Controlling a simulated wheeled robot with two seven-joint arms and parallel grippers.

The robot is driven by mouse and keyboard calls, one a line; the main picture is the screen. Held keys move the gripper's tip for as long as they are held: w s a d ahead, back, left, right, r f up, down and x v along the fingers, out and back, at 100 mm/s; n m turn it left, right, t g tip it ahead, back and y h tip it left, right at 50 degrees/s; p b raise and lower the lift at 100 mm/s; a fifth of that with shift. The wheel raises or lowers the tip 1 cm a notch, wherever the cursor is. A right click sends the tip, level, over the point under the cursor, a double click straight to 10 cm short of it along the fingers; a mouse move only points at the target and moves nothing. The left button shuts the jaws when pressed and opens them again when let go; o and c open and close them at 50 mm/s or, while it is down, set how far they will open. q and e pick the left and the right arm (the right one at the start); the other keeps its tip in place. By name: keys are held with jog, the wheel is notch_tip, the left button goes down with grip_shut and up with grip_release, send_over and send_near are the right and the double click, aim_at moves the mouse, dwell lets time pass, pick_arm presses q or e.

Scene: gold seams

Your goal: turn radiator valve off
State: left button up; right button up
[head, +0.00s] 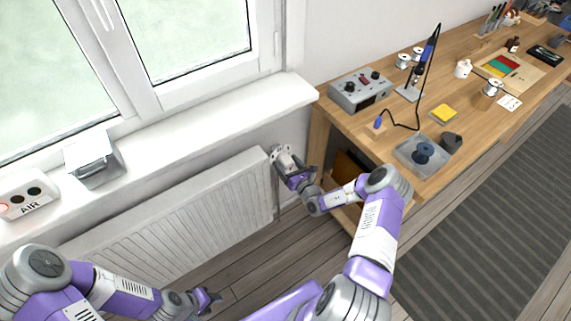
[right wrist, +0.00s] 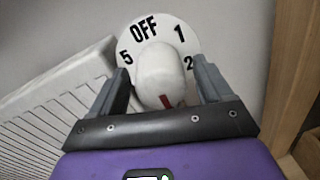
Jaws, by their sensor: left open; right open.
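The radiator valve (head: 284,160) is at the upper right end of the white radiator (head: 180,206), under the window sill. In the right wrist view it is a white rounded knob (right wrist: 158,72) with a red mark low on its front. Behind it is a round dial plate (right wrist: 143,29) reading OFF at the top, with 1, 2 and 5 visible. My right gripper (right wrist: 162,85) is open, its fingers on either side of the knob; I cannot tell if they touch it. My left gripper (head: 216,298) is open and empty, low in front of the radiator.
A wooden workbench (head: 390,150) stands right of the valve, close to my right arm. The window sill (head: 190,118) above holds a grey metal box (head: 95,160) and an AIR box (head: 28,196). The floor before the radiator is clear.

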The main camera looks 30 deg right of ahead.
jog(key=shift+w, duration=0.6)
jog(key=shift+c, duration=0.2)
jog(key=c, duration=1)
